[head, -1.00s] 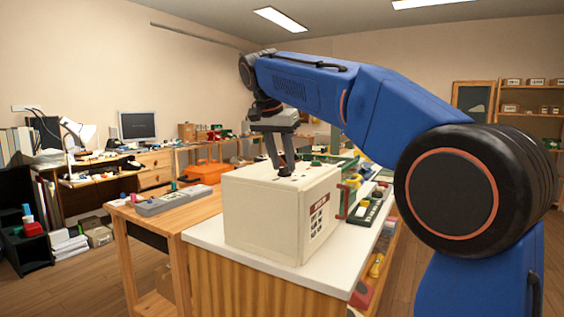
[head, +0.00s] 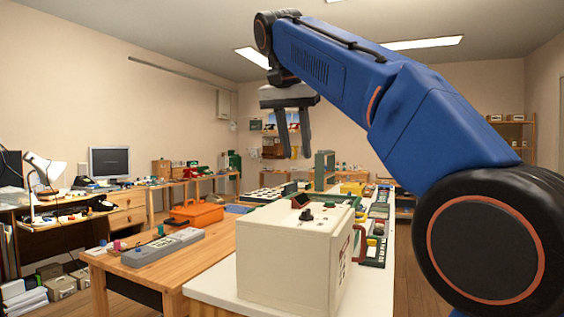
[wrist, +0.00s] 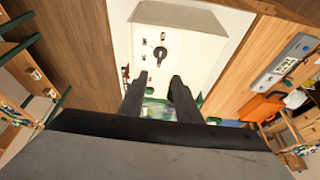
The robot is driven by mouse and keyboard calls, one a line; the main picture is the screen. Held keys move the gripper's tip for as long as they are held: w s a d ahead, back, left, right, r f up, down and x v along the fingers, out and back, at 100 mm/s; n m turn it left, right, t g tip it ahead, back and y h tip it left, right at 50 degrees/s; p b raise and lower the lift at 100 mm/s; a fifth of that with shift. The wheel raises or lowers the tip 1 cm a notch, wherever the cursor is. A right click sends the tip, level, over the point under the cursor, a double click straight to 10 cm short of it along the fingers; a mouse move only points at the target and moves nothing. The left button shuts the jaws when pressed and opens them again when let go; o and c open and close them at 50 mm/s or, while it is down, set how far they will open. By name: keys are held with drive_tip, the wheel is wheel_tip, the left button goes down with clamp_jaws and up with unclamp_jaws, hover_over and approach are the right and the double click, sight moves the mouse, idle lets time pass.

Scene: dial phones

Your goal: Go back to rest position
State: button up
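My gripper (head: 293,155) hangs fingers down in the air above and behind the cream box in the head view. Its two dark fingers are apart, with nothing between them. In the wrist view my gripper (wrist: 158,82) also shows spread fingers, with the box top beyond them. The cream box (head: 290,260) stands on the white counter, with a dark knob (head: 306,214) on its top. The knob also shows in the wrist view (wrist: 160,53). The fingers are clear of the box.
A wooden table (head: 125,270) with a grey device (head: 163,247) stands left of the white counter (head: 205,290). An orange toolbox (head: 197,213) sits farther back. Green and dark devices line the counter behind the box. The air around my gripper is free.

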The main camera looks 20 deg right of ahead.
drive_tip(key=shift+s+a+r, duration=0.1)
drive_tip(key=shift+a+r, duration=0.05)
drive_tip(key=shift+r, duration=0.25)
